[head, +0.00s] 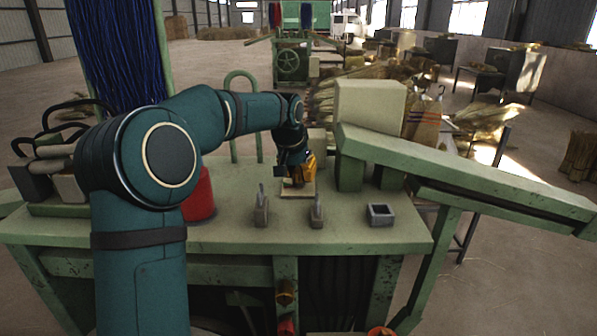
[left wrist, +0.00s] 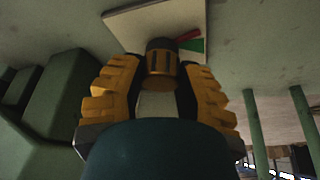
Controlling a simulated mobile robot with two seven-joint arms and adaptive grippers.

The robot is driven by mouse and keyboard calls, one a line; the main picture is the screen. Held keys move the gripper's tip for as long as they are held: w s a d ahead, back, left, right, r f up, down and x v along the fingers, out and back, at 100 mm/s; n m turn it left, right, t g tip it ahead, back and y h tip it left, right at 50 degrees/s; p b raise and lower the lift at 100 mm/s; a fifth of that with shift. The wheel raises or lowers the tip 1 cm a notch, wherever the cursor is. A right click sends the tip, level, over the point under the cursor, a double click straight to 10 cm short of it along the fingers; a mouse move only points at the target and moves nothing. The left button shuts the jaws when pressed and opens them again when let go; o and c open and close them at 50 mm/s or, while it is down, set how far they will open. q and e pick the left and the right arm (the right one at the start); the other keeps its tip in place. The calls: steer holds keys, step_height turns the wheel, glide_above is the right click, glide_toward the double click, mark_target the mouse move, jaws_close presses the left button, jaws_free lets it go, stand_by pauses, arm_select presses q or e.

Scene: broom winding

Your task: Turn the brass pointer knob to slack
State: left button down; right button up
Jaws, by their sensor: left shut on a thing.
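The brass pointer knob (left wrist: 161,64) is a ribbed brass cylinder with a dark end, on a pale square plate (left wrist: 150,20). Beside the knob the plate carries a red mark (left wrist: 189,34) and a green mark (left wrist: 193,46). My left gripper (left wrist: 162,78) has its yellow fingers on both sides of the knob and is shut on it. In the head view my left gripper (head: 298,177) is down at the plate (head: 297,191) on the green bench, and hides the knob. Which way the pointer faces I cannot tell. My right gripper is not in view.
Two small upright levers (head: 261,207) (head: 317,208) and a square grey socket (head: 380,214) stand nearer on the bench. A red cylinder (head: 199,196) is to the left. A pale block (head: 368,112) and a sloping green rail (head: 460,178) are to the right.

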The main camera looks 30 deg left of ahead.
arm_select(q)
steer(key=n+y, duration=0.1)
steer(key=n, duration=0.3)
steer(key=shift+d+f+n+g+y, duration=0.1)
steer(key=shift+n+g+y, duration=0.2)
steer(key=shift+g+y, duration=0.1)
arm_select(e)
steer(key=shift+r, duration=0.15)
arm_select(q)
steer(key=n+y, duration=0.1)
steer(key=n, duration=0.2)
steer(key=shift+n+g, duration=0.3)
steer(key=shift+g, duration=0.1)
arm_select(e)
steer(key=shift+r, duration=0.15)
arm_select(q)
steer(key=n+p, duration=0.1)
steer(key=n, duration=0.1)
steer(key=shift+n+g+y, duration=0.3)
steer(key=shift+g+y, duration=0.1)
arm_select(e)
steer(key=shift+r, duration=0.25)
arm_select(q)
steer(key=shift+n+g+p, duration=0.4)
steer(key=shift+n+g, duration=0.1)
steer(key=shift+n, duration=1.1)
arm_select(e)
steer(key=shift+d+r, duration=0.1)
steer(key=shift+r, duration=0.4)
